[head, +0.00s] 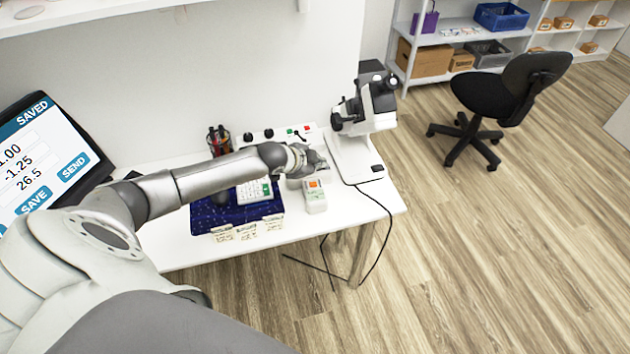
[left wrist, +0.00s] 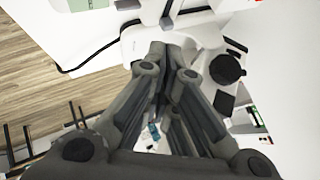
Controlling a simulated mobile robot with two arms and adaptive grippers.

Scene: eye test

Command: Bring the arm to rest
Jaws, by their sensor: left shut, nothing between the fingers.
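My left arm reaches in from the left in the head view, across the white table. My left gripper (head: 318,164) is near the right part of the table, just left of the white and black optical instrument (head: 352,158). In the left wrist view the fingers of my left gripper (left wrist: 172,55) are together, with nothing between them. They overlap the instrument's white body (left wrist: 203,32) in that view; I cannot tell whether they touch it. My right gripper is not in view.
A monitor (head: 40,160) reads SAVED. A black chair (head: 510,90) and shelves (head: 400,60) stand beyond open floor.

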